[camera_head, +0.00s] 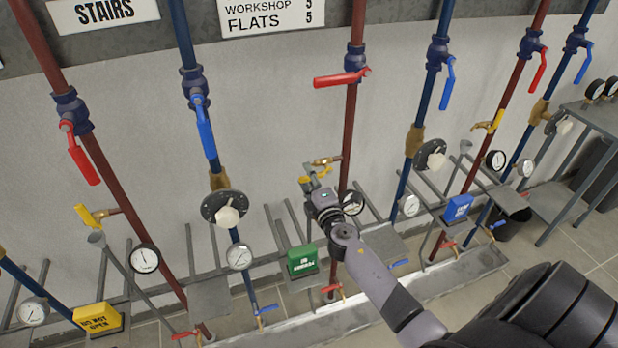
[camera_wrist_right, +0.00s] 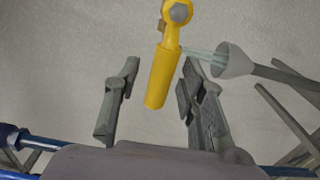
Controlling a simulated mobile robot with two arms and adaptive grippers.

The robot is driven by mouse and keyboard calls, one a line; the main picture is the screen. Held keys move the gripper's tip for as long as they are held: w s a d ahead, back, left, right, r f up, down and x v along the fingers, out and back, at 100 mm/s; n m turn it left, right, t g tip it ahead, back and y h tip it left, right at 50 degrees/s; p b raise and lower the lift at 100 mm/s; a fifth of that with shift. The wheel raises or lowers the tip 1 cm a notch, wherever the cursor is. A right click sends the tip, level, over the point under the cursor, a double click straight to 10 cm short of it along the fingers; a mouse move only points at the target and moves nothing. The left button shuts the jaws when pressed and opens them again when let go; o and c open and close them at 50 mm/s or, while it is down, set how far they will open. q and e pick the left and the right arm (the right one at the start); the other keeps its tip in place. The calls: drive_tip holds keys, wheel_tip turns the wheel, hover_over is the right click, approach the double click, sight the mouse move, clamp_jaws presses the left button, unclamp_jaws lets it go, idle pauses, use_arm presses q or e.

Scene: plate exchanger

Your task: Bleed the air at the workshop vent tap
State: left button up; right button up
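A brass vent tap (camera_head: 325,161) with a yellow handle (camera_head: 324,170) sits on the middle red pipe, below a red lever valve. My right gripper (camera_head: 314,190) is just below and in front of it. In the right wrist view the yellow handle (camera_wrist_right: 161,75) points towards me between the two fingers of my right gripper (camera_wrist_right: 160,78). The fingers are open, with a gap at the left and the right finger close to the handle. Pale streaks, perhaps water, run from behind the handle to a grey funnel (camera_wrist_right: 234,62). My left gripper is not in view.
The middle pipe's red lever (camera_head: 340,79) lies crosswise. Two similar yellow-handled taps are on the left (camera_head: 89,215) and right (camera_head: 488,124) red pipes. Round gauges, a green block (camera_head: 302,261) and a low metal rail surround my right arm. A grey table (camera_head: 600,115) stands at the right.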

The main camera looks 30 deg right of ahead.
drive_tip(key=shift+c, duration=0.6)
clamp_jaws()
